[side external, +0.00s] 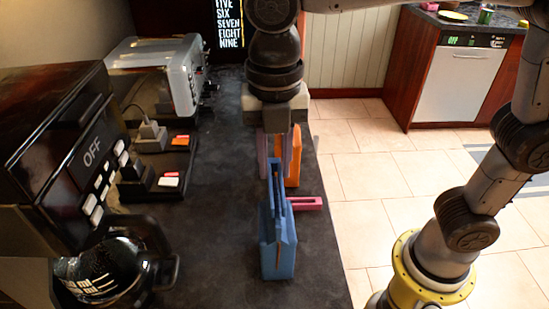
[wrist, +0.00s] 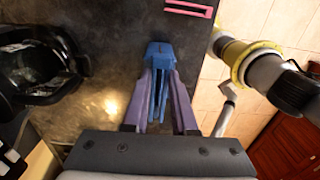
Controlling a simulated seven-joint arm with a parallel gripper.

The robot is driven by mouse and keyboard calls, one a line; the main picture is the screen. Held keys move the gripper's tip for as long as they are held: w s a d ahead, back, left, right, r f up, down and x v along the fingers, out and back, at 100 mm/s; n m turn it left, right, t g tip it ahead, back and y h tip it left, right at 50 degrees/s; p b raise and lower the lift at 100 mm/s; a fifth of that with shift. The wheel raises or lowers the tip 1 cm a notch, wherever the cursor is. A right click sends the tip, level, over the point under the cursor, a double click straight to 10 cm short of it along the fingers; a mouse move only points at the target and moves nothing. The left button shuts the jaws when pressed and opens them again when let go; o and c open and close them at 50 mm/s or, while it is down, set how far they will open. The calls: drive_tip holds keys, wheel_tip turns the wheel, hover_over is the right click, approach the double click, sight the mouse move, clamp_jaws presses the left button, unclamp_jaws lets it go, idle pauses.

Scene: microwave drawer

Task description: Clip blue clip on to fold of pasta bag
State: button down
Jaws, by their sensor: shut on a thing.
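A blue clip (side external: 280,240) hangs from my gripper (side external: 278,176) over the dark countertop, with its wide end down in the side external view. My gripper's two purple fingers are shut on its narrow upper part. The wrist view also shows the blue clip (wrist: 159,50) between the fingertips of my gripper (wrist: 161,74), with its wide end beyond the tips. Whether the clip touches the counter is hard to tell. I cannot make out a pasta bag in either view.
A pink clip (side external: 305,203) lies right of the blue clip, near the counter's right edge. An orange item (side external: 293,168) stands behind my fingers. A coffee maker (side external: 70,160) and glass pot (side external: 105,270) stand left, with a toaster (side external: 160,70) farther back. Bare counter (side external: 215,200) lies between.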

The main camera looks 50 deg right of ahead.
drive_tip(key=shift+f, duration=1.4)
idle(1.6)
drive_tip(key=shift+c, duration=0.8)
unclamp_jaws()
drive_tip(key=shift+r, duration=0.1)
drive_tip(key=shift+r, duration=3.95)
